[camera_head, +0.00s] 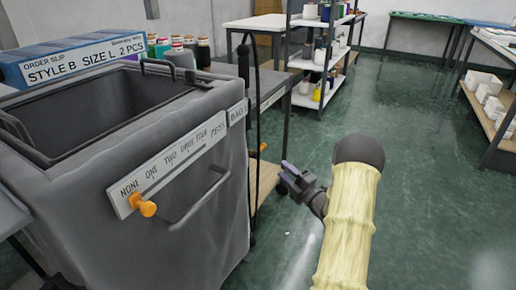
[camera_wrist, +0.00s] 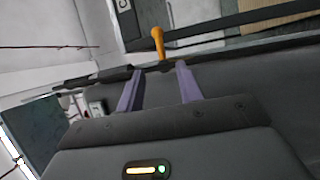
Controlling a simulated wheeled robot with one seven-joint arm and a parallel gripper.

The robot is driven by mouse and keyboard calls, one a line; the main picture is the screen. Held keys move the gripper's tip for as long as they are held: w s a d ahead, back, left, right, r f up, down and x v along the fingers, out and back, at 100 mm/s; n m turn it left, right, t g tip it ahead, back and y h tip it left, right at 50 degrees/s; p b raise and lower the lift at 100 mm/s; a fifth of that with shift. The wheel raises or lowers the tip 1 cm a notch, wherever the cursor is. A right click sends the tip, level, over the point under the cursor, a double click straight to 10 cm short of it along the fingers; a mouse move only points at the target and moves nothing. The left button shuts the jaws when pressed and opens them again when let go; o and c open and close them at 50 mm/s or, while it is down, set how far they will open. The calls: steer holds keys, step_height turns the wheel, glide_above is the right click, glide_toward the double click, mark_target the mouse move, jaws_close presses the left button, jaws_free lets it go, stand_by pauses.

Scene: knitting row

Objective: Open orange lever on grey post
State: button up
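A small orange lever (camera_head: 262,148) shows low behind the right corner of the grey bin, beside a dark upright post (camera_head: 244,62). In the wrist view an orange lever (camera_wrist: 157,42) with a rounded end stands beyond the fingertips, roughly in line with the gap between them. My gripper (camera_head: 288,170) is to the right of the lever in the head view. Its two purple fingers (camera_wrist: 159,70) are apart with nothing between them. The lever's base is partly hidden, and I cannot tell its exact distance from the fingers.
The grey bin (camera_head: 200,250) fills the left and carries an orange knob (camera_head: 144,206) on a scale of pieces. A dark hose hangs by the post. A shelf rack (camera_head: 322,62) with spools stands behind. Green floor (camera_head: 420,130) is clear to the right.

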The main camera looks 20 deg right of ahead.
mark_target(260, 150)
steer(key=b+x, duration=0.3)
steer(key=x, duration=1.2)
steer(key=shift+w, duration=0.25)
steer(key=shift+a, duration=0.1)
steer(key=shift+c, duration=0.3)
jaws_close()
